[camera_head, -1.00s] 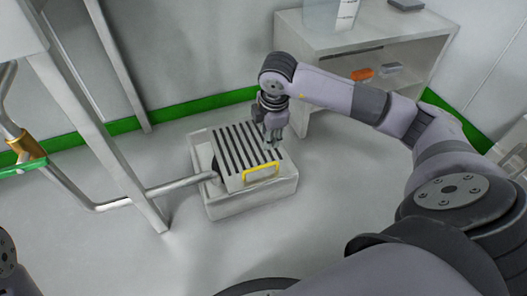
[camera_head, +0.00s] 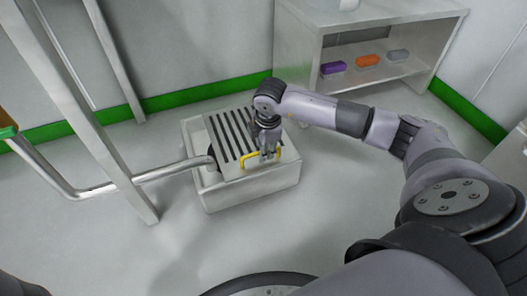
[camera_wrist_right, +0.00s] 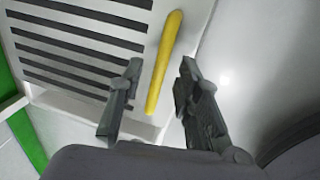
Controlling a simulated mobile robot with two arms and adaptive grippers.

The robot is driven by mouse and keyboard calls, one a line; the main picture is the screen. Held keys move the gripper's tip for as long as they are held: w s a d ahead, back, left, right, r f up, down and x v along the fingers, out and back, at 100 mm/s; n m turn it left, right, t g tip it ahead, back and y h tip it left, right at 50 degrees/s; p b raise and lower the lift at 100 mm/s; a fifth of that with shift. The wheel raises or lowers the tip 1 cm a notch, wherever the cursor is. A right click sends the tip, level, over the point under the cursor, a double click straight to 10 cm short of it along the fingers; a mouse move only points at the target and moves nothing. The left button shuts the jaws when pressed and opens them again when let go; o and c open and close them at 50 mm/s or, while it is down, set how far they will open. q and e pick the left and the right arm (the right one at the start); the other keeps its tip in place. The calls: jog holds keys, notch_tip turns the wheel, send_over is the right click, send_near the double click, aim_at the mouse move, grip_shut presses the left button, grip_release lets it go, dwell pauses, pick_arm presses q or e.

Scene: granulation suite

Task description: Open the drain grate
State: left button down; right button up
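The drain grate (camera_head: 226,135) is a pale slotted plate with dark slits. It lies on top of a white box-shaped drain basin (camera_head: 250,188) on the floor. A yellow bar handle (camera_head: 246,160) sits along its near edge. My right gripper (camera_head: 270,157) is over the handle and hides part of it. In the right wrist view, my right gripper (camera_wrist_right: 155,92) is open, with the yellow handle (camera_wrist_right: 163,62) between its two fingers, and the grate (camera_wrist_right: 80,45) at upper left. I cannot tell whether a finger touches the handle. My left gripper is not in view.
A shelf unit (camera_head: 372,22) behind holds a purple (camera_head: 333,68), an orange (camera_head: 368,60) and a grey item (camera_head: 398,55). The floor in front is clear.

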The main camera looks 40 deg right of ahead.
jog(key=shift+f, duration=0.1)
grip_shut()
dwell(0.4)
dwell(0.5)
